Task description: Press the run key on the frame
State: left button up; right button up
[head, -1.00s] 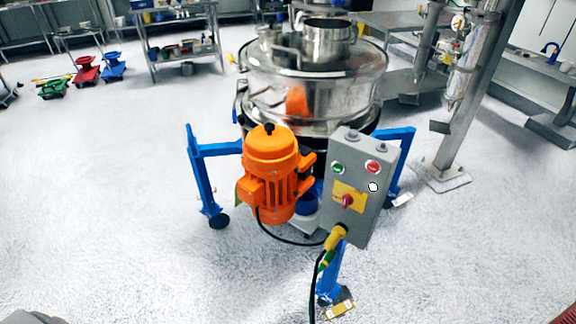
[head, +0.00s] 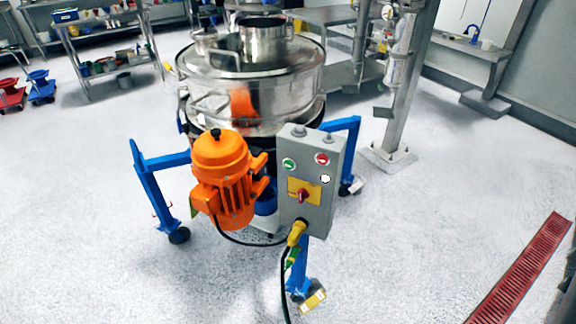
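The powder sifter (head: 250,85) is a round steel drum on a blue wheeled frame (head: 150,187). A grey control box (head: 318,207) is fixed at its front right. The box has a green key (head: 289,164) at upper left, a red key (head: 322,158) at upper right, a small white round part (head: 325,179) below the red one, and a red rotary switch (head: 303,196) on a yellow plate. No label on the keys is readable. Neither of my grippers is in view.
An orange motor (head: 222,180) sits left of the control box. A black cable (head: 284,280) runs from the box to the floor. A steel post (head: 405,95) stands behind at right. A red floor grate (head: 525,265) lies at lower right. The floor in front is open.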

aim_at(288, 164)
jog(key=k, duration=1.35)
jog(key=u, duration=0.4)
jog(key=i, duration=0.35)
jog(key=u, duration=0.8)
jog(key=i, duration=1.3)
jog(key=z, duration=0.65)
